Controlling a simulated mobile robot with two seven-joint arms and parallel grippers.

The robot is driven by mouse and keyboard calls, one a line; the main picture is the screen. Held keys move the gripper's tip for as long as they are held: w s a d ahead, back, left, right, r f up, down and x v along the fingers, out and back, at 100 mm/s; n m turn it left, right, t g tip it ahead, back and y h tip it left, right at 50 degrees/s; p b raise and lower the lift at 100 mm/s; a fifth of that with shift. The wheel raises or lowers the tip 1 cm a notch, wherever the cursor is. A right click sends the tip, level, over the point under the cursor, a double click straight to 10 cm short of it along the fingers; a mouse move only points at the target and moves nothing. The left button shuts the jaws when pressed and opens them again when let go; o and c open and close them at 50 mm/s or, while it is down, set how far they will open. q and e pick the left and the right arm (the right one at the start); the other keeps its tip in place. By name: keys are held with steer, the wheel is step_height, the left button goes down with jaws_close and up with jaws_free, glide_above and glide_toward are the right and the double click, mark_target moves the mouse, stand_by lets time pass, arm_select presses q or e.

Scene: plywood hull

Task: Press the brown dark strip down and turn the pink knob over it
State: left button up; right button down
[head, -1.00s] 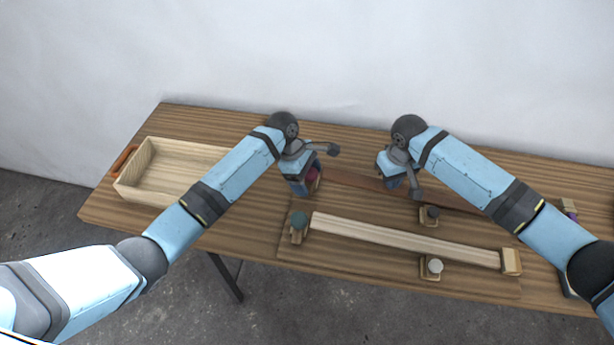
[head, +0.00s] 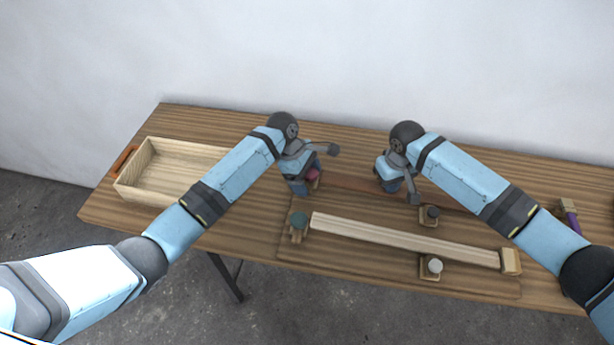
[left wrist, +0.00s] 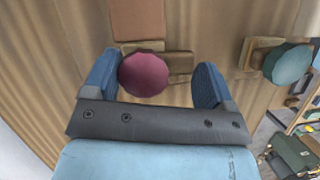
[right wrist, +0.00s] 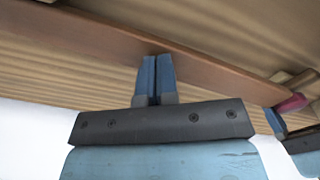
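The pink knob (left wrist: 143,74) sits between the fingers of my left gripper (left wrist: 155,82), which is open, with the knob closer to its left finger. In the head view the knob (head: 313,175) is partly hidden by my left gripper (head: 303,186). The brown dark strip (right wrist: 95,35) runs across the right wrist view. My right gripper (right wrist: 155,62) has its fingers shut together, with tips at the strip; I cannot tell how hard they press. The strip's end (left wrist: 137,18) shows just beyond the knob's wooden block, and the knob's tab appears beside the strip's end.
A pale strip (head: 400,240) lies in front on the board, near a teal knob (head: 298,220), a dark knob (head: 432,212) and a white knob (head: 435,265). A wooden tray (head: 150,193) stands at left. A purple-handled tool (head: 573,222) lies at right.

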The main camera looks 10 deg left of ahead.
mark_target(307, 176)
arm_select(q)
steer(key=o, duration=0.4)
steer(key=shift+r, duration=0.15)
steer(key=shift+c, duration=0.2)
arm_select(e)
steer(key=shift+s+f, duration=0.1)
steer(key=shift+f, duration=0.05)
arm_select(q)
steer(key=shift+r, duration=3.4)
steer(key=shift+r, duration=0.15)
steer(key=shift+r+p, duration=3.8)
steer(key=shift+p, duration=0.2)
arm_select(e)
steer(key=shift+r, duration=3.55)
